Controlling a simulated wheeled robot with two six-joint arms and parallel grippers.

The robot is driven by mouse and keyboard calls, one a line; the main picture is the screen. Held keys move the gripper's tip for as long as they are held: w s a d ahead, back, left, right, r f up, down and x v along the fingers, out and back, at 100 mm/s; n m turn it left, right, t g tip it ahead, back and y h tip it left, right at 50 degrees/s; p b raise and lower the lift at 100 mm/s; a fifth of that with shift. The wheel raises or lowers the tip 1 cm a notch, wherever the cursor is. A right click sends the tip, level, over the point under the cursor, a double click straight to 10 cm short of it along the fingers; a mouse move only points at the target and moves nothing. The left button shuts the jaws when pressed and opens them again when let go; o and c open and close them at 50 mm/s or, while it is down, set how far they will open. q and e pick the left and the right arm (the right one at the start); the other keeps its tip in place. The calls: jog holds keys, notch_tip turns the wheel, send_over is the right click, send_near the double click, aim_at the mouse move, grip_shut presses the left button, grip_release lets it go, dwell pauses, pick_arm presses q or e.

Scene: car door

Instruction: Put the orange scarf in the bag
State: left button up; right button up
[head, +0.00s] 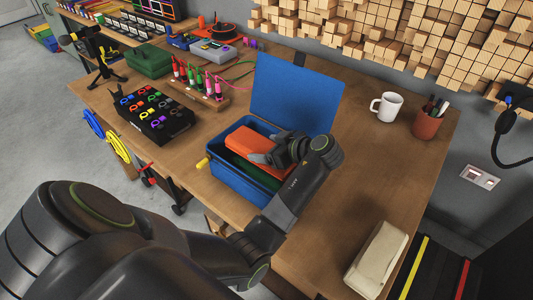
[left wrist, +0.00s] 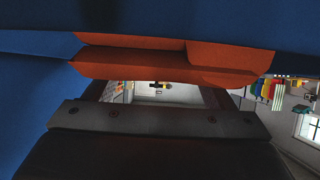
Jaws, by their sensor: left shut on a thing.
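The orange scarf (head: 250,142), a folded flat block, is at the opening of a blue box-like bag (head: 232,182) on the workbench. The bag's blue lid (head: 292,95) stands open at the back. My left gripper (head: 280,156) reaches over the bag's right side and is shut on the scarf's right end. In the left wrist view the scarf (left wrist: 165,60) lies across the top, between blue surfaces. Whether it touches the bag's floor is hidden. Something dark green (head: 238,166) shows inside the bag below it. My right gripper is not in view.
A black tray of coloured rings (head: 155,115) and a wooden rack of bright tools (head: 205,92) stand left of the bag. A white mug (head: 387,106) and a brown pen cup (head: 427,124) stand at the right. The bench right of the bag is mostly clear.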

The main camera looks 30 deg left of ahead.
pick_arm(q)
notch_tip(320, 180, down, 2)
jog(key=shift+f, duration=0.65)
jog(key=o, duration=0.8)
jog(key=shift+c, duration=0.2)
jog(key=o, duration=0.3)
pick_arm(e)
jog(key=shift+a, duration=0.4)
pick_arm(q)
jog(key=shift+r, duration=0.2)
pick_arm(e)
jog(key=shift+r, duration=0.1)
pick_arm(q)
jog(key=shift+r, duration=0.1)
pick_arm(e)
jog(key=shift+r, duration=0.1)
